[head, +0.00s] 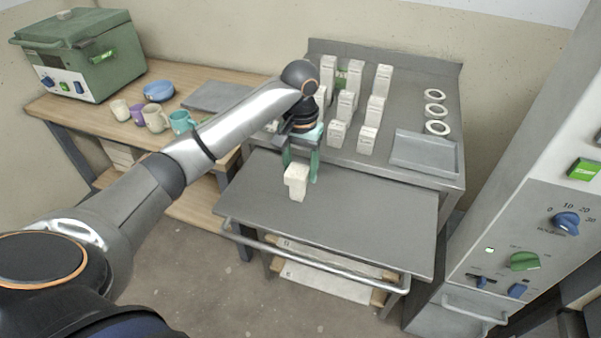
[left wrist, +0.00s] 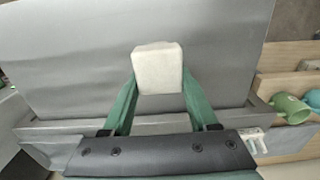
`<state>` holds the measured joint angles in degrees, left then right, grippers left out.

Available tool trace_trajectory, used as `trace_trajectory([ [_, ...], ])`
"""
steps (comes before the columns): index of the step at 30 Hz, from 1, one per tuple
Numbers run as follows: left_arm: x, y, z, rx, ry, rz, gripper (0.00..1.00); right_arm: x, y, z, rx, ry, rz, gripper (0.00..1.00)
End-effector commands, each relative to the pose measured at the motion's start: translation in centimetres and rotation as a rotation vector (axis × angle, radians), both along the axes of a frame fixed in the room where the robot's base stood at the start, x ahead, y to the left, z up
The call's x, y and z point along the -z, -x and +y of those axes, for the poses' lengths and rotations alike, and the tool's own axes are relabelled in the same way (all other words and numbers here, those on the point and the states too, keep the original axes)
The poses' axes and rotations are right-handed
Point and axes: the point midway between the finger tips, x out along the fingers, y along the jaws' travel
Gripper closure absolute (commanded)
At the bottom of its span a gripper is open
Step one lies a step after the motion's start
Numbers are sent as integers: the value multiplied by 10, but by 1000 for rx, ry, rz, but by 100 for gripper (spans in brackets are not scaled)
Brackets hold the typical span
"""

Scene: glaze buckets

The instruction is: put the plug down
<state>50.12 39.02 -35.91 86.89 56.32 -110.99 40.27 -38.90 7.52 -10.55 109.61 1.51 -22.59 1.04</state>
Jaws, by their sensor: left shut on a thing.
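My left gripper (head: 301,174) is over the grey cart top (head: 380,212), near its back left part. Its green fingers are shut on a whitish block-like plug (head: 296,181). The plug also shows between the fingertips in the left wrist view (left wrist: 158,68). Whether the plug touches the cart top or hangs just above it, I cannot tell. My right gripper is in neither view.
Several white blocks (head: 368,138) stand on the metal table behind, with white rings (head: 437,128) and a grey tray (head: 424,153). Cups (head: 155,118) and a blue bowl (head: 158,90) stand on the wooden bench. A control cabinet (head: 540,215) is at right. The cart top's right side is clear.

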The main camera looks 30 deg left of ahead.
Motion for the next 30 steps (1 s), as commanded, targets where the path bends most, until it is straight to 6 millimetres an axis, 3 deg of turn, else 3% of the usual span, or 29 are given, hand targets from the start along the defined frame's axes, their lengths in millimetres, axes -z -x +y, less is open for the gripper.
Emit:
trace_trajectory([
  [3, 12, 0, 1, -1, -1, -2, 100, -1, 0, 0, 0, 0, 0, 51],
  [12, 13, 0, 0, -1, 0, -1, 100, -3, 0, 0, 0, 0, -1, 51],
  [13, 14, 0, 0, 0, 0, -1, 37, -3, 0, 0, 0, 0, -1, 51],
  [20, 14, 0, 0, 0, 0, -2, 11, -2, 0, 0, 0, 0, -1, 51],
  [30, 9, -1, 0, 0, 0, -4, 10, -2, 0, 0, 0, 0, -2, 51],
])
